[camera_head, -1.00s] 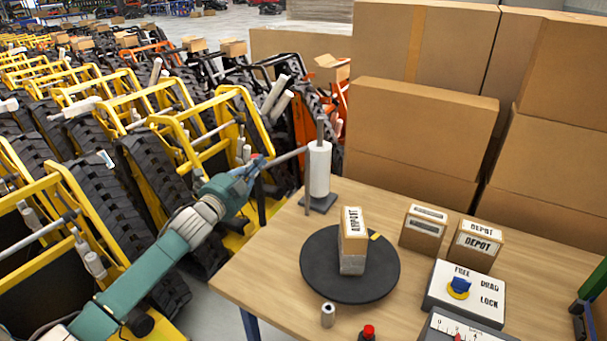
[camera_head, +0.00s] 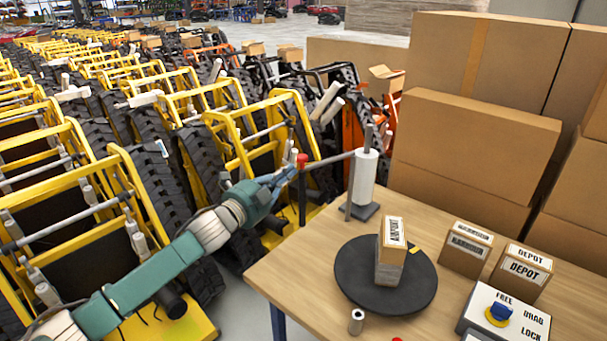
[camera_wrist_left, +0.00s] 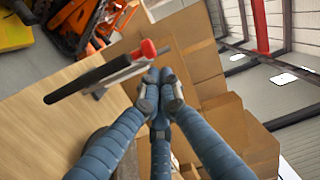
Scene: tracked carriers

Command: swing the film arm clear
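The film arm (camera_head: 330,160) is a thin grey bar reaching left from the post of the white film roll (camera_head: 365,178). Its outer end has a red knob (camera_head: 302,159) above a dark upright rod. In the left wrist view the red knob (camera_wrist_left: 148,47) lies just past my fingertips. My left gripper (camera_head: 290,175) is beside and slightly below the knob. Its blue fingers (camera_wrist_left: 159,88) are drawn together with nothing seen between them. I cannot tell whether they touch the knob or rod. My right gripper is not in view.
A box labelled AIRPORT (camera_head: 391,252) stands on a black turntable (camera_head: 352,285). Yellow tracked carriers (camera_head: 265,135) crowd the left; large cartons (camera_head: 475,140) stand behind.

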